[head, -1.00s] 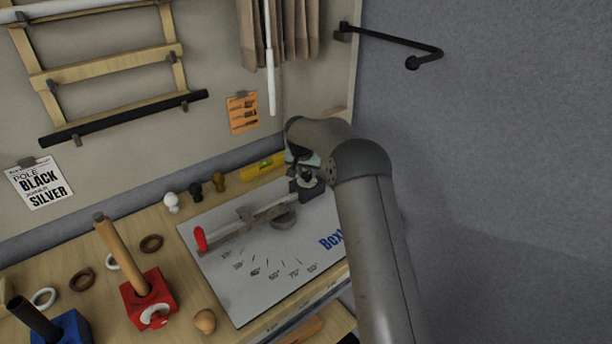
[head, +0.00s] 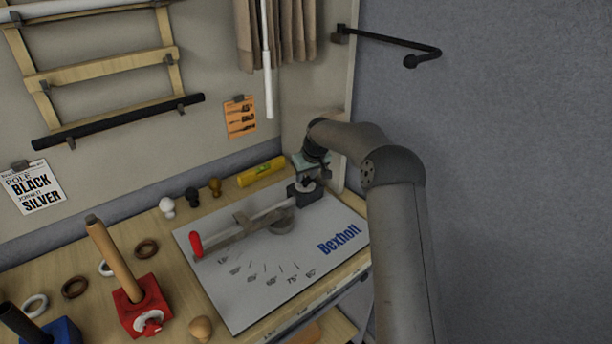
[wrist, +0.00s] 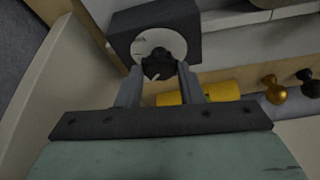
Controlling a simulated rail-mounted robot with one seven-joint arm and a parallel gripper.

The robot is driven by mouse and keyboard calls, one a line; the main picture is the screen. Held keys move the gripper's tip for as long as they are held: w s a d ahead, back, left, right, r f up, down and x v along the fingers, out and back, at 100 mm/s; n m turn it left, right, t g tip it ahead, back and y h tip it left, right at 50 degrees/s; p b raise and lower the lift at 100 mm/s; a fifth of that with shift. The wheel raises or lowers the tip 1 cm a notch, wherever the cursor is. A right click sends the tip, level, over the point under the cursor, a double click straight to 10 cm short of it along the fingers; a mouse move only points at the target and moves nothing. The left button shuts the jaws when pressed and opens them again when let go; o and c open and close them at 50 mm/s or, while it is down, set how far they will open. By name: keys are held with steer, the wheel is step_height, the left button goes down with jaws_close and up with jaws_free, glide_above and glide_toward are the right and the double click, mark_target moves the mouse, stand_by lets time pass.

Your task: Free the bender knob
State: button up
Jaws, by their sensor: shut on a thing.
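The bender is a flat grey-white board (head: 215,270) marked "Bexholt" with angle lines. It carries a long metal lever (head: 235,238) with a red grip (head: 195,244) and a dark clamp block (head: 304,196) at its right end. In the wrist view the block (wrist: 190,35) has a pale round disc with a black knob (wrist: 160,65) at its middle. My gripper (wrist: 158,72) has its two fingers on either side of the knob and is shut on it. In the head view my gripper (head: 312,178) is over the block and partly hides the knob.
A yellow level (head: 261,171) lies behind the board. White, black and brown knobs (head: 215,187) stand beside it. A red block with a wooden post (head: 140,312) and several rings are at the left. A wall panel is close behind my gripper.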

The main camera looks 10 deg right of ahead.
steer(key=shift+n, duration=0.3)
steer(key=o, duration=1)
steer(key=b+v, duration=0.1)
steer(key=v, duration=0.4)
steer(key=shift+d, duration=0.1)
steer(key=s+d+b, duration=0.4)
steer(key=s, duration=0.7)
steer(key=shift+d, duration=0.15)
steer(key=shift+s, duration=0.1)
